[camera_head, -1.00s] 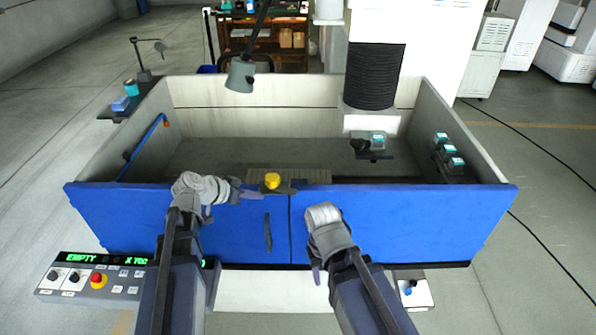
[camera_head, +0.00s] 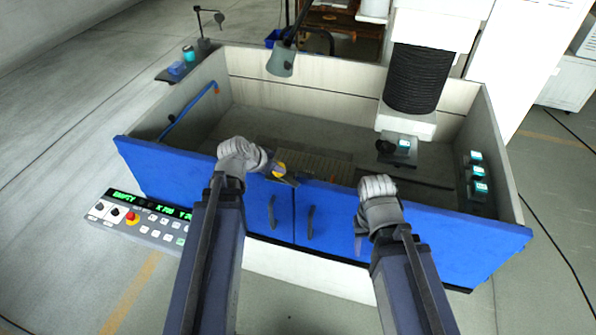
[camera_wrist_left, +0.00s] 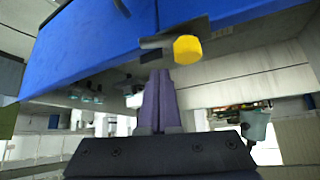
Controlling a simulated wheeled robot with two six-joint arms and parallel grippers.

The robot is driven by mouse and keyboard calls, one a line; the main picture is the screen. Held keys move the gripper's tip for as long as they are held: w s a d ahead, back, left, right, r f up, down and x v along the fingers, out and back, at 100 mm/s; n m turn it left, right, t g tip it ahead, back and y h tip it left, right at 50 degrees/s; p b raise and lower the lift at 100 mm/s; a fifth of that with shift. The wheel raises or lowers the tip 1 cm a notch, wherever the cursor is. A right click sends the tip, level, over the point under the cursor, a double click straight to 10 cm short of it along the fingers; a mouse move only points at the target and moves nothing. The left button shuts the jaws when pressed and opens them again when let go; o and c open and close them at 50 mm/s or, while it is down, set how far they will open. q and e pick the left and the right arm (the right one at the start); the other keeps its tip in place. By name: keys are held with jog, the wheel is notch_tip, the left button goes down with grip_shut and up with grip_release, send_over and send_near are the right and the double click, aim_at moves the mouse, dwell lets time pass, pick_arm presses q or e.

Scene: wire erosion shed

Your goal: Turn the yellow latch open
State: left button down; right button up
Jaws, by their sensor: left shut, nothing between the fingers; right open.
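The yellow latch (camera_head: 279,169) is a round yellow knob with a dark bar, at the top edge of the blue doors (camera_head: 250,208) by the seam between them. In the left wrist view the yellow knob (camera_wrist_left: 187,49) shows just right of my fingertips, with its dark bar beside the blue panel. My left gripper (camera_head: 266,164) is shut and empty, close to the knob's left side; I cannot tell whether it touches. Its closed fingers also show in the left wrist view (camera_wrist_left: 160,75). My right gripper (camera_head: 361,243) is open and points down in front of the right door.
The grey-walled tank (camera_head: 240,110) lies behind the doors. A lamp (camera_head: 281,60) hangs over it, and a machine head with black bellows (camera_head: 419,78) stands at the right. Dark handles (camera_head: 310,224) are on the doors. A control panel (camera_head: 145,218) sits at the lower left.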

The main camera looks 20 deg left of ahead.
aim_at(293, 181)
pick_arm(q)
jog(key=shift+f, duration=0.15)
jog(key=b+x, duration=0.8)
jog(key=x, duration=0.2)
jog(key=m+h, duration=0.1)
jog(key=s+m+g, duration=0.1)
jog(key=m, duration=0.1)
jog(key=shift+a+m+g+h, duration=0.3)
jog(key=shift+a+h, duration=0.05)
jog(key=shift+h, duration=0.05)
jog(key=shift+s+m+g+h, duration=0.2)
jog(key=shift+m+g+h, duration=0.15)
jog(key=shift+m, duration=0.3)
jog(key=shift+s+m+g+h, duration=0.25)
jog(key=shift+m+h, duration=0.1)
jog(key=shift+m, duration=0.3)
